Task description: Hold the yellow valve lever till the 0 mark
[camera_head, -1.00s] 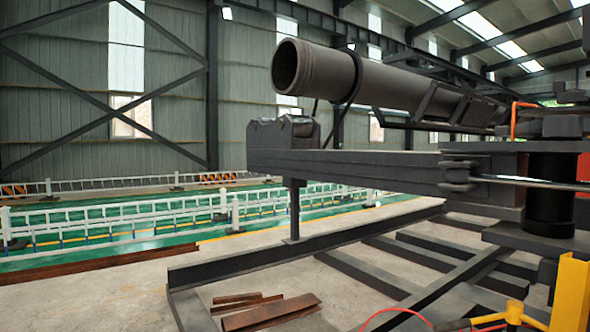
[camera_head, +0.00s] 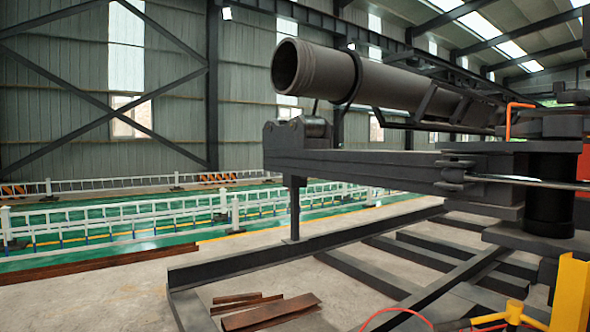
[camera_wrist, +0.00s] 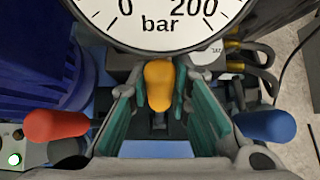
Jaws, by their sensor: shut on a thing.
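The yellow valve lever (camera_wrist: 158,84) stands in the middle of the wrist view, between a red lever (camera_wrist: 55,124) on the left and a blue lever (camera_wrist: 266,125) on the right. My gripper (camera_wrist: 159,98) is shut on the yellow lever, with its teal-padded fingers on either side. Just behind the lever is the white pressure gauge (camera_wrist: 158,12), marked 0, 200 and bar. Only its lower part shows; its needle is out of view. My gripper and the levers are not seen in the head view.
In the head view, a dark beam (camera_head: 370,167) with an end block (camera_head: 298,133) lies below a large grey pipe (camera_head: 395,85). Steel rails (camera_head: 300,240) and loose brown bars (camera_head: 270,311) lie on the floor. Hoses (camera_wrist: 250,60) run at the wrist view's right.

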